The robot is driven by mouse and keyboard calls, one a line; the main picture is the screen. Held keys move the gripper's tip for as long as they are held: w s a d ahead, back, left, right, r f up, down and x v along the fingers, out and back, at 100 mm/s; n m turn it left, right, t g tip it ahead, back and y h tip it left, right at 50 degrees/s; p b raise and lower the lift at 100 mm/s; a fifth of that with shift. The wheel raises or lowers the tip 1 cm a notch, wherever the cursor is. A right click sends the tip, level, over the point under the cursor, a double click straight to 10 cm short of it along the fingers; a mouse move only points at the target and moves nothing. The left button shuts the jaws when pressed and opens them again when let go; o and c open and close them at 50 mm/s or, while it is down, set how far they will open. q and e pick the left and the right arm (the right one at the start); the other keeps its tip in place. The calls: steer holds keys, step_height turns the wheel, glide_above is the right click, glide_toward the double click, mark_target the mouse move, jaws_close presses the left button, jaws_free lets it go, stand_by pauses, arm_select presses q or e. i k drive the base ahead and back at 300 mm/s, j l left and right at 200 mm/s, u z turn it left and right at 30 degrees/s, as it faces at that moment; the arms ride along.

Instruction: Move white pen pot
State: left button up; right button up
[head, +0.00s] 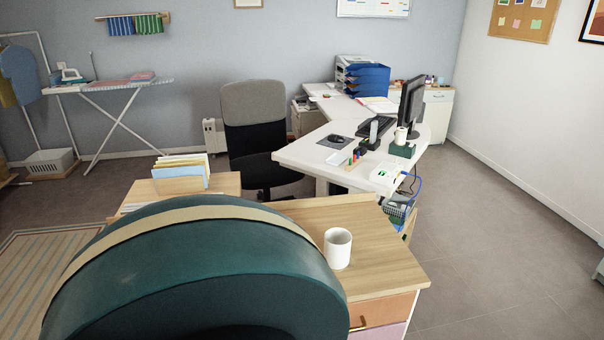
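A plain white cylindrical pot (338,249) stands upright on the light wooden top of a low cabinet (390,272) in front, right of the middle of the head view. No pens show in it. A second, smaller white pot or mug (401,134) stands farther back on a dark green block (402,150) on the white desk, by the monitor. I cannot tell from the view which one is called the pen pot. Neither of my grippers is in view.
A large dark green rounded form with a beige band (200,255) fills the front left, close to the cabinet. Behind it are a paper-filled file holder (180,182), an office chair (252,120) and the white desk (300,153). Open floor (490,230) lies to the right.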

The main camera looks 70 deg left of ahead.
mark_target(337, 240)
steer(key=u, duration=1.9)
steer(key=i+l+u, duration=0.1)
steer(key=l, duration=0.25)
steer(key=i+l+u, duration=0.15)
steer(key=l, duration=0.25)
steer(key=i+l+u, duration=0.1)
steer(key=i+l, duration=0.15)
steer(key=l, duration=0.15)
steer(key=i+l+u, duration=0.15)
steer(key=l, duration=0.3)
steer(key=i+l+u, duration=0.1)
steer(key=l, duration=0.3)
steer(key=i+l+u, duration=0.1)
steer(key=l, duration=0.35)
steer(key=i+l+u, duration=0.15)
steer(key=l, duration=0.3)
